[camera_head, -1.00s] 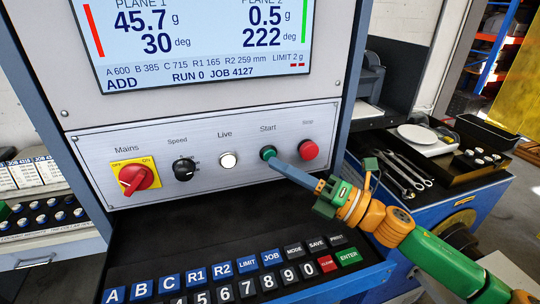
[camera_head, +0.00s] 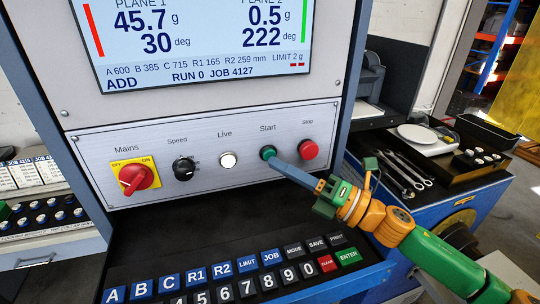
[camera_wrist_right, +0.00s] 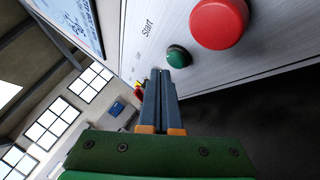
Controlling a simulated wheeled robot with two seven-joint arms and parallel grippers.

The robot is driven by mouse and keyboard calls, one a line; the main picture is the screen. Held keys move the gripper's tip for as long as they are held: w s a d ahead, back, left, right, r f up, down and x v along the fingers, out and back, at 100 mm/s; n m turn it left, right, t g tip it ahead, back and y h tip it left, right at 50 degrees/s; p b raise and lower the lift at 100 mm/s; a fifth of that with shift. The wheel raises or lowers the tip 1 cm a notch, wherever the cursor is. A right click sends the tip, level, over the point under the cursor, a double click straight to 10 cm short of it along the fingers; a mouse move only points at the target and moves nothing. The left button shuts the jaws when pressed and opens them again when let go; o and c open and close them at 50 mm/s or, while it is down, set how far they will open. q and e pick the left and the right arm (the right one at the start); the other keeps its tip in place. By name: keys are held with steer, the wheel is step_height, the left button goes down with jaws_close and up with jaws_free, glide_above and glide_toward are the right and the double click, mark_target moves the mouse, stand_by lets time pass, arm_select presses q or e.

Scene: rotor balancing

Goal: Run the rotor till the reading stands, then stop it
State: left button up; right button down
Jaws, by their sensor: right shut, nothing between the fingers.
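The green Start button (camera_head: 268,153) sits on the brushed metal panel, with the red Stop button (camera_head: 308,149) to its right. My right gripper (camera_head: 275,163) is shut and empty, its blue-grey fingertips at the lower edge of Start in the head view. In the right wrist view the fingers (camera_wrist_right: 164,72) point just beside the green button (camera_wrist_right: 178,56); I cannot tell if they touch it. The screen (camera_head: 200,45) reads 45.7 g, 30 deg and 0.5 g, 222 deg, with RUN 0 JOB 4127. The white Live lamp (camera_head: 228,160) looks lit. The rotor and my left gripper are not in view.
The red Mains switch (camera_head: 133,179) and black Speed knob (camera_head: 184,168) are left on the panel. A keypad (camera_head: 235,275) lies below. Wrenches (camera_head: 408,172) and a scale (camera_head: 425,138) lie on the blue cabinet at right.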

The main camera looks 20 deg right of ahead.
steer(key=shift+w, duration=0.1)
stand_by(0.4)
steer(key=shift+w, duration=0.4)
